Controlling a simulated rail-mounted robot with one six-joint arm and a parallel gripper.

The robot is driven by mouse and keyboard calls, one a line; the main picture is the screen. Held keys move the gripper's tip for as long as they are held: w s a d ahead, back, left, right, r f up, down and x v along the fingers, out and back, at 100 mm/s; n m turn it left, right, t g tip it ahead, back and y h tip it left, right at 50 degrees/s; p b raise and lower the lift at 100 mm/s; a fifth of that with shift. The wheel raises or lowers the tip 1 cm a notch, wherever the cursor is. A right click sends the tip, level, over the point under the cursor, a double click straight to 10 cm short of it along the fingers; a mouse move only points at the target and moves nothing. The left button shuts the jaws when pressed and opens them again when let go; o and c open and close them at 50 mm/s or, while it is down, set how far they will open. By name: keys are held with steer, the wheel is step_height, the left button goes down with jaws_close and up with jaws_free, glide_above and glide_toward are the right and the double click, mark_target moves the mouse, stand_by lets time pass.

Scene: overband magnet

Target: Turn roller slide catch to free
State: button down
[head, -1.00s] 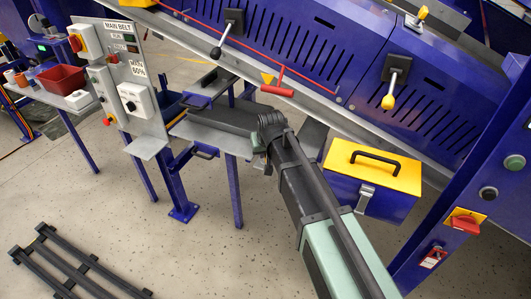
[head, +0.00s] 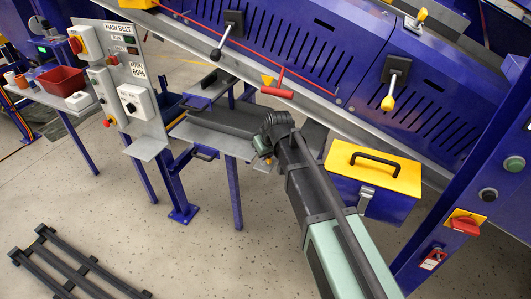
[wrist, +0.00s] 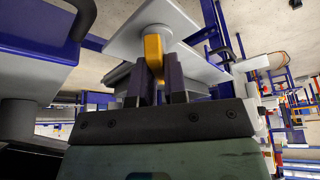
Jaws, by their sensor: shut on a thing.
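In the wrist view, my gripper (wrist: 158,72) is shut on a yellow handle (wrist: 154,44), which I take to be the roller slide catch. The handle's lower end is between the two dark fingers, and its upper end meets a light grey plate (wrist: 190,22). The fingers hide part of the handle, so I cannot read its turned position. In the head view my arm reaches to the steel shelf (head: 195,133) beside the conveyor.
A blue toolbox with a yellow lid (head: 372,168) stands right of my arm. The control panel (head: 135,85) stands to the left. The sloping blue conveyor housing (head: 300,50) runs behind, with a red pull handle (head: 277,93). A dark pallet (head: 75,265) lies on the floor.

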steer(key=n+g+y, duration=0.1)
steer(key=n, duration=0.2)
steer(key=shift+n, duration=0.3)
steer(key=shift+n+g+y, duration=0.4)
steer(key=shift+n+g, duration=0.2)
steer(key=shift+n, duration=1.1)
steer(key=c, duration=1.2)
jaws_free()
steer(key=shift+o, duration=0.2)
